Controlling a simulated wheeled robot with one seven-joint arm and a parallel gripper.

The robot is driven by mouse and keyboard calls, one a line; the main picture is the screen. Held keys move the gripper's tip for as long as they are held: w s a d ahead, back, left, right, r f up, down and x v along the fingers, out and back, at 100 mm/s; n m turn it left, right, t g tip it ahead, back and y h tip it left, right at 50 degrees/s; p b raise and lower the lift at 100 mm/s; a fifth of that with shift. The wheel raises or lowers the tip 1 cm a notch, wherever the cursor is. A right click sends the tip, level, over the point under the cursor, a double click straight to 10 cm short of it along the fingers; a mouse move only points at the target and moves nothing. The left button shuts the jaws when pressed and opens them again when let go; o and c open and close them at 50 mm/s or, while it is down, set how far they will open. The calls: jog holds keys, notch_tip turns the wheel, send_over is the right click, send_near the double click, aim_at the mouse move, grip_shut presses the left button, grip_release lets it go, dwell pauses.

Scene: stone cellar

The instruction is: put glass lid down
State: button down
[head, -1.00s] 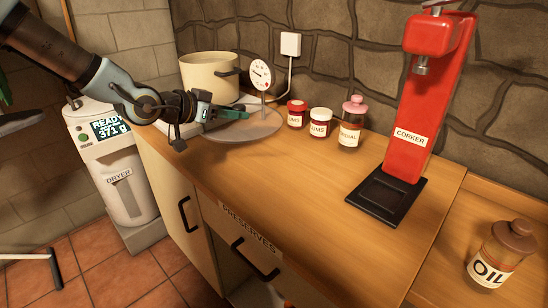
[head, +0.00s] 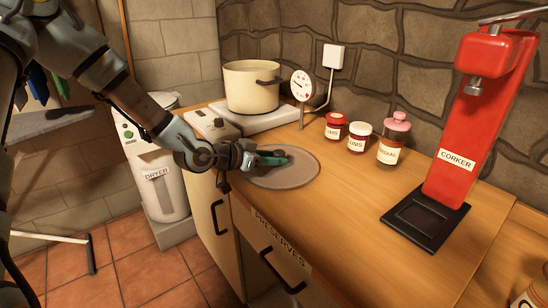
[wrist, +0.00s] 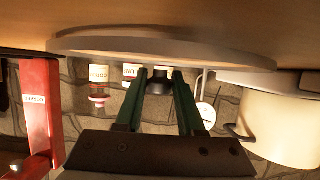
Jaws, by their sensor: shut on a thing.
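The glass lid (head: 302,176) is a flat, round, greyish see-through disc. It is level at the counter top, in front of the hot plate; I cannot tell whether it touches the wood. My gripper (head: 274,158) is shut on the lid's dark knob, with its green fingers on either side. The wrist view, which is upside down, shows the lid's rim (wrist: 100,43) close to the wood and the knob between my fingertips (wrist: 157,82).
A cream pot (head: 251,88) stands on the hot plate (head: 262,119) behind the lid, beside a round dial (head: 301,84). Several jars, including a pink-topped one (head: 391,145), stand right of it. The red corker (head: 456,150) is farther right. Counter (head: 350,210) in front is clear.

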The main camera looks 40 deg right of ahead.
jog(key=shift+f, duration=0.1)
jog(key=c, duration=0.5)
grip_release()
jog(key=v, duration=1.2)
jog(key=shift+a+b, duration=0.1)
jog(key=shift+b, duration=0.25)
